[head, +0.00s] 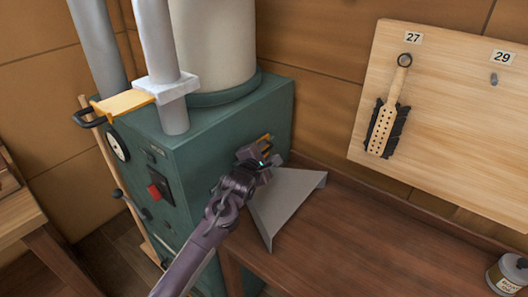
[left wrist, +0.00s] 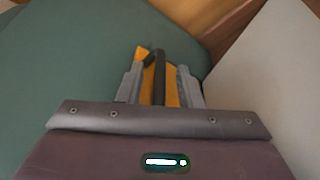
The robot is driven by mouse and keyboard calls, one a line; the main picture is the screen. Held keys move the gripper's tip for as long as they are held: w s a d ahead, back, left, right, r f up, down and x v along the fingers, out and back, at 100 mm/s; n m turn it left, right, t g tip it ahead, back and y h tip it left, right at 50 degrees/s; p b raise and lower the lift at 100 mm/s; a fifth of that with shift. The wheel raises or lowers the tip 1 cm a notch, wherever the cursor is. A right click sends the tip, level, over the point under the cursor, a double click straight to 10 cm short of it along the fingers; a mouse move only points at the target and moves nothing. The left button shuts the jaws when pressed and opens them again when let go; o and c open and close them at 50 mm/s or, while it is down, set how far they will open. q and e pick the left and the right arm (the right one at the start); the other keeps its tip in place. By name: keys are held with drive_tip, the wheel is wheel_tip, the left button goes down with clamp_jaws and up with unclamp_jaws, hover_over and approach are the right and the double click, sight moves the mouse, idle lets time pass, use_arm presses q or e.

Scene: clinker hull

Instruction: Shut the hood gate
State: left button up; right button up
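The hood gate is an orange plate (head: 266,139) on the right side of the green machine, by the grey sheet-metal hood (head: 285,200). In the left wrist view the orange plate (left wrist: 173,92) shows behind its black handle (left wrist: 159,72). My left gripper (head: 263,153) is at this gate and hides much of it in the head view. Its two grey fingers (left wrist: 160,80) stand on either side of the handle, with a visible gap on each side. How far the plate sticks out is hard to tell. My right gripper is not in view.
Another orange gate (head: 124,103) with a black handle sticks out leftward from the pale upright duct (head: 158,50). The green machine (head: 200,145) carries a red switch. The brown bench (head: 350,250) is mostly clear, with a can (head: 508,275) at right.

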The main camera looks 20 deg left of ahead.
use_arm(q)
clamp_jaws()
wheel_tip(320, 180, down, 5)
drive_tip(key=shift+r+b, duration=0.2)
drive_tip(key=shift+b, duration=1)
drive_tip(key=shift+r, duration=0.1)
unclamp_jaws()
drive_tip(key=shift+r, duration=0.1)
drive_tip(key=shift+s, duration=0.5)
drive_tip(key=shift+b+v, duration=0.75)
drive_tip(key=shift+v, duration=2.65)
